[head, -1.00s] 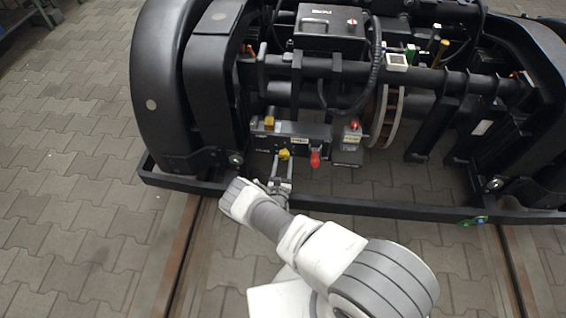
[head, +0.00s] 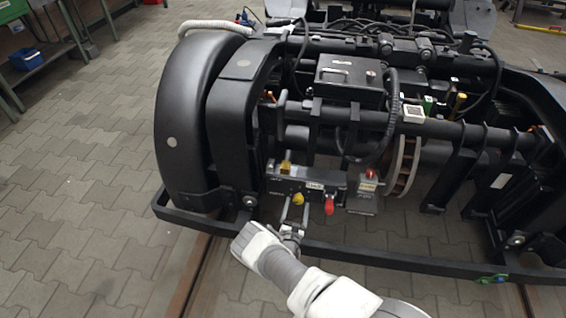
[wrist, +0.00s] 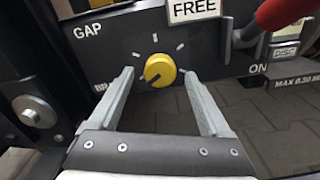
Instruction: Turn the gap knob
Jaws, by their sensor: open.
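The gap knob (wrist: 158,70) is round and yellow, on a dark panel marked GAP in the wrist view. A dark line on its face points to the lower left, and short white marks stand around it. In the head view the yellow knob (head: 298,198) is low on the bogie's front panel. My gripper (wrist: 158,76) is open, with one finger on each side of the knob in the picture. I cannot tell whether the fingers touch it. In the head view my gripper (head: 294,214) is just in front of and below the knob.
A red handle (wrist: 285,14) is right of the knob, beside a FREE label (wrist: 194,9). A silver bolt (wrist: 34,110) is at the left. A black frame bar (head: 400,258) runs across the front, under my arm. Paved floor (head: 80,220) is clear at the left.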

